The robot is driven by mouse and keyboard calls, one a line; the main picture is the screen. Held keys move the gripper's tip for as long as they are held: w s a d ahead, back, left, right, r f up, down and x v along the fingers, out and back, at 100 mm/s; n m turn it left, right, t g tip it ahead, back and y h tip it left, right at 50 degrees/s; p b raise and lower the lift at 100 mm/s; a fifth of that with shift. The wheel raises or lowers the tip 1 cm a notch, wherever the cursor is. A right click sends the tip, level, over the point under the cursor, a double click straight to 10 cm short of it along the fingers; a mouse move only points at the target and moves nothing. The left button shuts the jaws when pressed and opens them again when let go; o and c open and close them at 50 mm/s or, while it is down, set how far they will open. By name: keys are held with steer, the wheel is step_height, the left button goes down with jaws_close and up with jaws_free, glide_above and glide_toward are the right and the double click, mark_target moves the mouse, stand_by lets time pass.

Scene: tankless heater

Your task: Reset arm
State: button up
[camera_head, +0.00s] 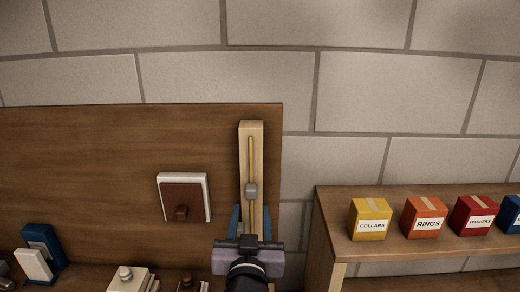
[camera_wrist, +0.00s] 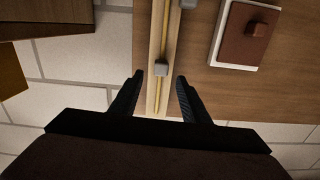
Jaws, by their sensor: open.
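My gripper (camera_head: 251,213) is low in the head view, in front of the lower part of a pale wooden strip (camera_head: 252,133) on the brown panel. Its two dark fingers are spread and empty in the wrist view (camera_wrist: 159,88), one to each side of the strip (camera_wrist: 153,100). A thin yellow rod (camera_head: 251,160) runs along the strip. A grey block (camera_head: 251,191) sits on the rod, just above the fingertips in the head view; a grey block (camera_wrist: 161,68) also shows just beyond them in the wrist view. Nothing is held. The gap in depth between fingers and strip is unclear.
A brown square plate with a knob (camera_head: 185,198) is on the panel (camera_head: 90,150), left of the strip. A shelf (camera_head: 345,240) at right carries a yellow box (camera_head: 370,219), an orange box (camera_head: 424,217) and a red box (camera_head: 474,216). Blue and white parts (camera_head: 40,250) stand at lower left.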

steer(key=s+a+f+n+g+y, duration=0.1)
steer(key=s+a+f+g+y, duration=0.2)
steer(key=a+f, duration=0.25)
steer(key=s+a+f+n+g+y, duration=0.2)
steer(key=s+a+f+g, duration=0.15)
steer(key=f, duration=0.35)
steer(key=s+f+n+g, duration=0.3)
steer(key=s+f+g, duration=0.5)
steer(key=s+f, duration=0.3)
steer(key=s+d+f+g+h, duration=0.1)
steer(key=s+d+g+h, duration=0.15)
steer(key=d, duration=0.25)
steer(key=s+d+f+g+h, duration=0.1)
steer(key=s+d, duration=0.3)
steer(key=d, duration=0.2)
steer(key=w+d+m+h, duration=0.1)
steer(key=d+m, duration=0.4)
steer(key=d, duration=1)
steer(key=shift+w+d+m, duration=0.3)
steer(key=shift+w+d, duration=0.05)
steer(key=shift+w, duration=0.5)
